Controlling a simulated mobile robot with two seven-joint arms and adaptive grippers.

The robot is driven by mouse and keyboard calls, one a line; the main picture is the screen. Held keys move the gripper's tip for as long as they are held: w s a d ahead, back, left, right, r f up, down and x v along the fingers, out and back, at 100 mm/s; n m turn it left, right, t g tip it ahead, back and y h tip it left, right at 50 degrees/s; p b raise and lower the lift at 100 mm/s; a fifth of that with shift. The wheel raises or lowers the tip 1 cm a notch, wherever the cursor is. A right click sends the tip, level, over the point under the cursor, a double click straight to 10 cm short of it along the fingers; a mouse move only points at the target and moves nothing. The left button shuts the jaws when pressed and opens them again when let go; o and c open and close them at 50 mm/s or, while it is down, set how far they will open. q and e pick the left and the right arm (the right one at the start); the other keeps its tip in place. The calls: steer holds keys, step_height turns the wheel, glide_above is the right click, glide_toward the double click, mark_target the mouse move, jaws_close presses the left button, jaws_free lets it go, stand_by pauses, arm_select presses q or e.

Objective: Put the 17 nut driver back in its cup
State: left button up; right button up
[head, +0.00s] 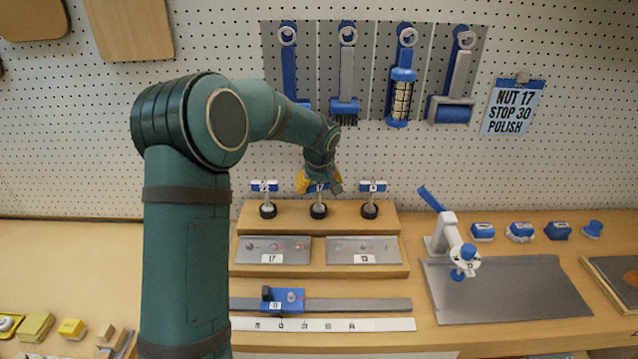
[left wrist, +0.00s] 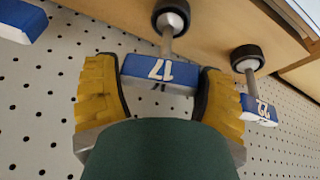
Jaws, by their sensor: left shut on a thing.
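The 17 nut driver (left wrist: 158,70) has a blue and white T-handle marked 17 and a grey shaft. My left gripper (left wrist: 162,92) is shut on this handle, one yellow finger at each end. In the head view my left gripper (head: 318,184) is over the middle cup (head: 318,211) of the wooden rack and hides most of the handle. The shaft runs down to that black cup, which also shows in the left wrist view (left wrist: 171,12); how deep it sits cannot be told. My right gripper is not in view.
Similar drivers stand in cups to the left (head: 264,187) and right (head: 372,187), close beside my gripper. A pegboard with hanging tools rises behind. A card (head: 512,106) reads NUT 17, STOP 30, POLISH.

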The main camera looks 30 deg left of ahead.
arm_select(q)
steer(key=o, duration=1.2)
steer(key=shift+o, duration=0.2)
steer(key=shift+r, duration=0.15)
steer(key=v, duration=1.1)
steer(key=shift+s+r, duration=0.25)
steer(key=shift+r, duration=0.1)
